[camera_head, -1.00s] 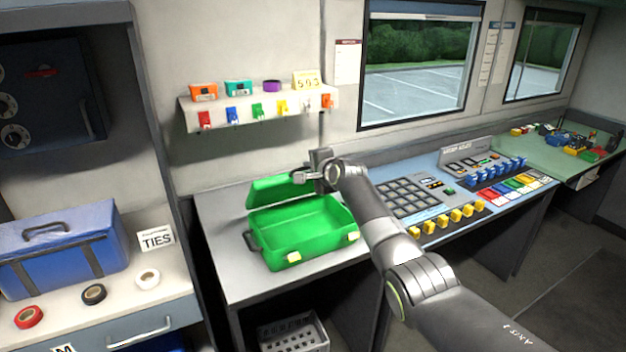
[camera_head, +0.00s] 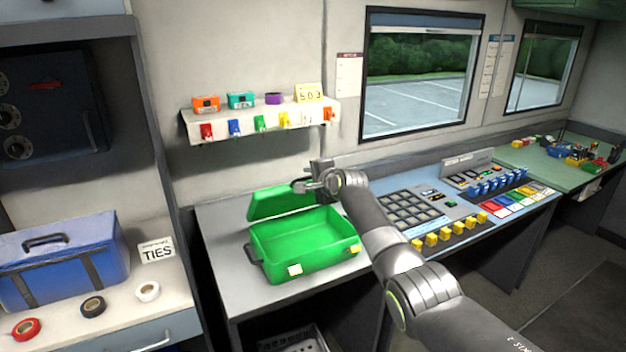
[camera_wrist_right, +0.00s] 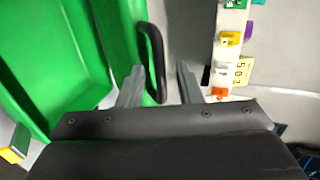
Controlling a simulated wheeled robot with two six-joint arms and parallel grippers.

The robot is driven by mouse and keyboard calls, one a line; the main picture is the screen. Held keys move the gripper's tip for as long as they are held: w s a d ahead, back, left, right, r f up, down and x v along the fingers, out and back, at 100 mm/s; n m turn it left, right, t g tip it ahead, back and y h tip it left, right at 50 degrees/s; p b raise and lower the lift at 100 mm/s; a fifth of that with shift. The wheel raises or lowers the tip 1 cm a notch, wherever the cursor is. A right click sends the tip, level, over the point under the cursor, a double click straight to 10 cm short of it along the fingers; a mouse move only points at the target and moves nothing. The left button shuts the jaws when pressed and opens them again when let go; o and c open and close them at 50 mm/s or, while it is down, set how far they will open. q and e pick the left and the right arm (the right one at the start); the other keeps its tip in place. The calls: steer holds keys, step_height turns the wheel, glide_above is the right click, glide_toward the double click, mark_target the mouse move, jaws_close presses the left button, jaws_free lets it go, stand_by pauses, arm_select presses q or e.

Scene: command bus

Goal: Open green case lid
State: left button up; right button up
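The green case (camera_head: 305,262) sits on the grey counter with its base open toward the head camera. Its lid (camera_head: 270,202) stands raised and leaning back at the rear. My right gripper (camera_head: 297,186) is at the lid's upper right edge. In the right wrist view, its two fingers (camera_wrist_right: 160,75) are spread apart. The left finger overlaps the green edge, and a black handle (camera_wrist_right: 152,60) shows between the fingers; I cannot tell whether they touch it. My left gripper is not in view.
A wall shelf (camera_head: 262,121) with small coloured boxes and tags hangs above the case. A button console (camera_head: 410,208) is to the right. A blue case (camera_head: 60,262) and tape rolls (camera_head: 93,306) stand on the left counter. Grey counter (camera_head: 220,235) is bare left of the green case.

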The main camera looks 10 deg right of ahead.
steer(key=shift+s, duration=0.1)
steer(key=shift+v, duration=1.5)
steer(key=b+v, duration=0.2)
steer(key=v, duration=1.2)
steer(key=shift+b, duration=0.3)
